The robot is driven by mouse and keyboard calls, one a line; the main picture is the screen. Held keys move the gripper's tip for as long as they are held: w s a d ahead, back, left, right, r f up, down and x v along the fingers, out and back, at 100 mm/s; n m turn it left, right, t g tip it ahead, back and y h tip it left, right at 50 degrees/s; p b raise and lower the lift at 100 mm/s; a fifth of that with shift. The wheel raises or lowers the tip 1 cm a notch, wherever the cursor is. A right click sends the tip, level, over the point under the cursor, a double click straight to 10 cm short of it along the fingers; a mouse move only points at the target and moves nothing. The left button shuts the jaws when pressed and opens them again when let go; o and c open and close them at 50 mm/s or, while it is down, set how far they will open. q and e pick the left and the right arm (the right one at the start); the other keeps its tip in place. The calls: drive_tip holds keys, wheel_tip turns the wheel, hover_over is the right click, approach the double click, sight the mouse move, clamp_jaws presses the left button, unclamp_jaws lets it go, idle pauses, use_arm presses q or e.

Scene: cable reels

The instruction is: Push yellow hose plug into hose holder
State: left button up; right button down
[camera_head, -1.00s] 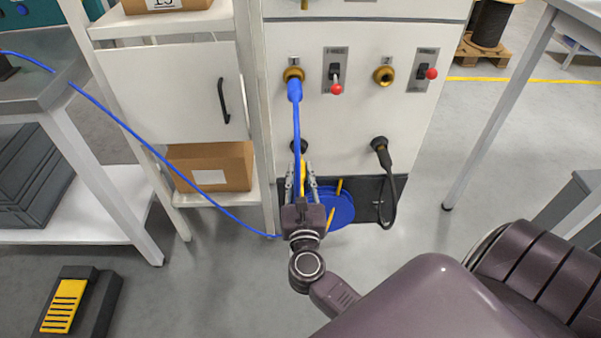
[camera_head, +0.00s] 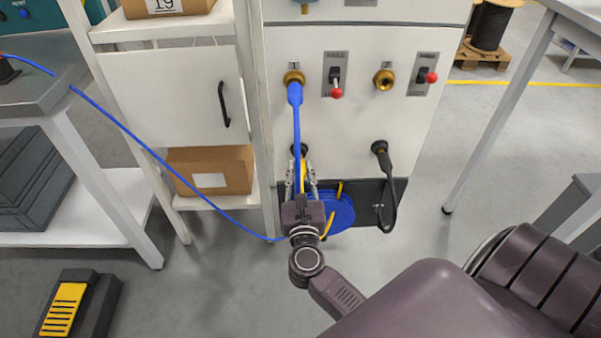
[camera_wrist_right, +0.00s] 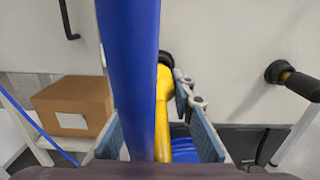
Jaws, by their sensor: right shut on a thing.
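The yellow hose plug (camera_wrist_right: 162,95) shows between my right fingers in the wrist view, its front end at the black round hose holder (camera_wrist_right: 167,59). Whether it is seated inside cannot be told. In the head view the holder (camera_head: 299,148) is low on the white panel, partly hidden by a blue hose. The yellow plug (camera_head: 303,178) is a thin strip there. My right gripper (camera_head: 303,167) is shut on the plug, just below the holder. My left gripper is not in view.
The blue hose (camera_head: 297,130) hangs from a brass fitting (camera_head: 293,79) in front of my gripper. A blue coil (camera_head: 338,212) lies behind it. A black plug with cable (camera_head: 381,150) sits at right. A shelf with a cardboard box (camera_head: 212,168) stands at left.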

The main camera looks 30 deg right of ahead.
drive_tip(key=shift+w+d, duration=0.15)
drive_tip(key=shift+w, duration=0.05)
drive_tip(key=shift+w+d, duration=0.3)
drive_tip(key=shift+w, duration=0.15)
drive_tip(key=c, duration=1.6)
unclamp_jaws()
